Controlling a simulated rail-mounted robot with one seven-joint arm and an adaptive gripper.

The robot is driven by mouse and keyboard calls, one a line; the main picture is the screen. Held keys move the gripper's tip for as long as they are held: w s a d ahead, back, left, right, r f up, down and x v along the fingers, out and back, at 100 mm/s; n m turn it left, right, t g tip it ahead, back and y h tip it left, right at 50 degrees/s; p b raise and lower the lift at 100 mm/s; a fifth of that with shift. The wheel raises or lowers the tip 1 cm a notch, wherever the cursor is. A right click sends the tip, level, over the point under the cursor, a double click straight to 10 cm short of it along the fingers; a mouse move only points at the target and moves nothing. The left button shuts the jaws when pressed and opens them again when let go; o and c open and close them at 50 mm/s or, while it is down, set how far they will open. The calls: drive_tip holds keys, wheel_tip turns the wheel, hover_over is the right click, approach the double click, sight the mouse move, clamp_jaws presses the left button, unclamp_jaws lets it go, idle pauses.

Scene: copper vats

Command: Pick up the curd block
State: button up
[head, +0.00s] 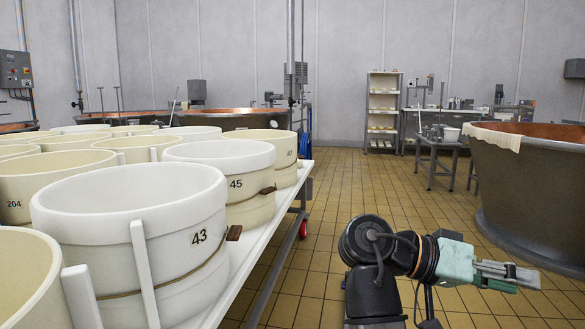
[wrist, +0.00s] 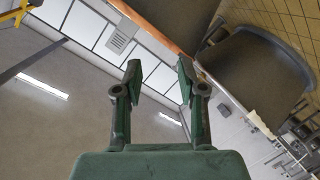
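I cannot make out a curd block in either view. My gripper (head: 524,277) is at the lower right of the head view, held out to the right in front of the large copper vat (head: 530,190). In the wrist view my gripper (wrist: 158,82) has its two fingers well apart, with nothing between them. The inside of the copper vat is mostly hidden by its wall in the head view. A pale cloth (head: 492,138) hangs over the vat's near rim, and it also seems to show in the wrist view (wrist: 262,124).
White and cream round moulds, such as number 43 (head: 135,235), crowd a white table (head: 255,250) on the left. A shelf rack (head: 383,112) and a metal bench (head: 437,150) stand at the back. Tiled floor (head: 345,185) lies clear between table and vat.

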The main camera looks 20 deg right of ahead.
idle(0.4)
drive_tip(key=o, duration=1.2)
drive_tip(key=shift+c, duration=0.2)
